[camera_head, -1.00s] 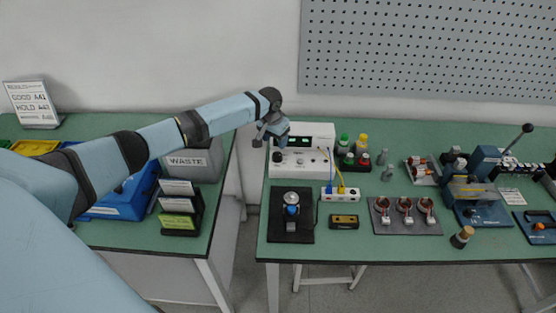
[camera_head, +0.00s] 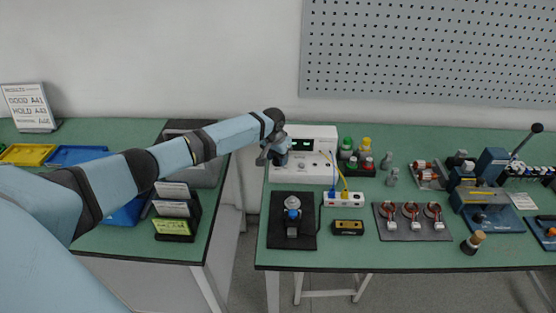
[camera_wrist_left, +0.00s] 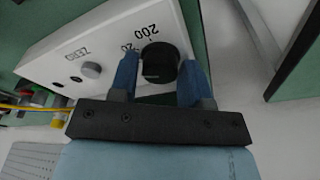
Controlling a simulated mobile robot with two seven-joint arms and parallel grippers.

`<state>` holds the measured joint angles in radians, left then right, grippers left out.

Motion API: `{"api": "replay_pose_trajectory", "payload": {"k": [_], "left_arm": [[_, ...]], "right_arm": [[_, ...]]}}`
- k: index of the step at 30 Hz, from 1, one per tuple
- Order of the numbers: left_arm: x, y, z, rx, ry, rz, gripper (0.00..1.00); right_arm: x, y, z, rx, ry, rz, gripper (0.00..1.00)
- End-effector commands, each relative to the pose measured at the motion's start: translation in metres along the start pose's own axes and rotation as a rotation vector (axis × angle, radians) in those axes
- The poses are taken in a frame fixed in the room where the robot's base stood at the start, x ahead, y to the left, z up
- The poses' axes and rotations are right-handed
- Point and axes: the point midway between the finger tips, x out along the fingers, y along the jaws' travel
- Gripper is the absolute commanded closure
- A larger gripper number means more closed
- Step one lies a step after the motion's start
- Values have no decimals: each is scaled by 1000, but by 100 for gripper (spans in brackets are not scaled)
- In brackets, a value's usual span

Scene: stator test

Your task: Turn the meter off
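The meter (camera_head: 320,173) is a white box at the back left of the right-hand bench, with a display (camera_head: 302,144) that shows green. In the left wrist view its front panel (camera_wrist_left: 112,38) carries a black round knob (camera_wrist_left: 160,62) by the marks 20 and 200, and a smaller grey knob (camera_wrist_left: 91,69) marked ZERO. My left gripper (camera_head: 268,160) is at the left end of the meter's front. In the wrist view its two blue fingers (camera_wrist_left: 158,78) are apart, one on each side of the black knob. I cannot tell whether they touch it. My right gripper is not in view.
A gap separates this bench from the left bench, which holds card holders (camera_head: 176,210) and trays.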

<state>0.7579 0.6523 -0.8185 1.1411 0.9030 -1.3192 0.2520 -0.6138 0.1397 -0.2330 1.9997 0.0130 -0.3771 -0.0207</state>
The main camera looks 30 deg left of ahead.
Motion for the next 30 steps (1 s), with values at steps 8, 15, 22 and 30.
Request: {"api": "replay_pose_trajectory", "payload": {"k": [8, 15, 22, 30], "left_arm": [[0, 0, 0, -3, 0, -1, 80], [-9, 2, 0, -241, -5, -35, 80], [-8, 2, 0, -634, -5, -95, 80], [-3, 0, 0, -1081, -4, -164, 80]], "right_arm": [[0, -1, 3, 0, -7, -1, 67], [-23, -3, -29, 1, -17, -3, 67], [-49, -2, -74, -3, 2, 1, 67], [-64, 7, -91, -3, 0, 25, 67]]}}
